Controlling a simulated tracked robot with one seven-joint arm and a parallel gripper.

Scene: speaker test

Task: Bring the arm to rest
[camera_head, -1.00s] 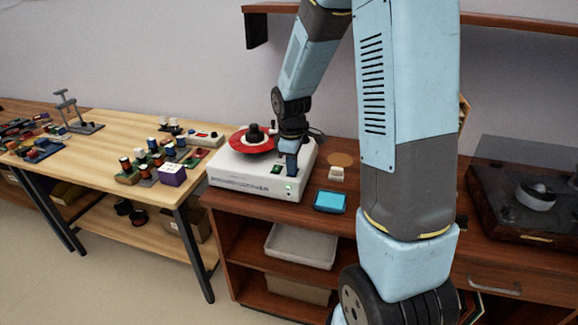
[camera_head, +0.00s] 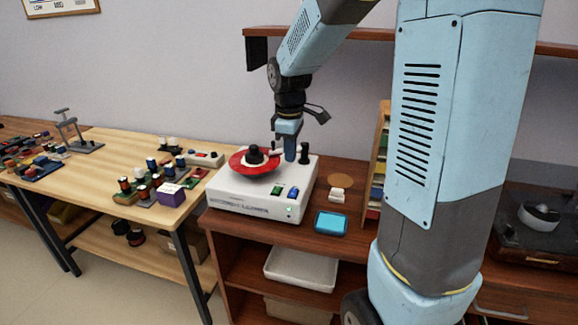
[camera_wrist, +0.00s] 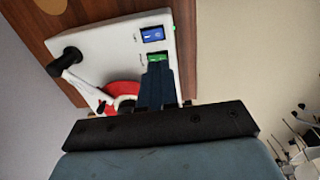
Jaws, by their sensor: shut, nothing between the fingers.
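My gripper (camera_head: 290,152) points down just above the white device (camera_head: 243,200) on the brown cabinet. The device carries a red disc (camera_head: 243,165) with a black knob, a black post and blue and green switches at its front. The gripper also shows in the wrist view (camera_wrist: 158,85), its blue fingers together with nothing between them. In that view the fingers overlap the device near the green switch (camera_wrist: 153,57); the blue switch (camera_wrist: 152,34) lies beyond. I cannot tell whether the fingertips touch the device. My arm reaches in from the upper right.
A blue tray (camera_head: 331,222), a small white block (camera_head: 338,194) and a round tan mat (camera_head: 347,181) lie right of the device. A dark turntable (camera_head: 540,232) stands at the right. A wooden table (camera_head: 100,172) with several coloured parts is at the left. A shelf (camera_head: 375,35) hangs above.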

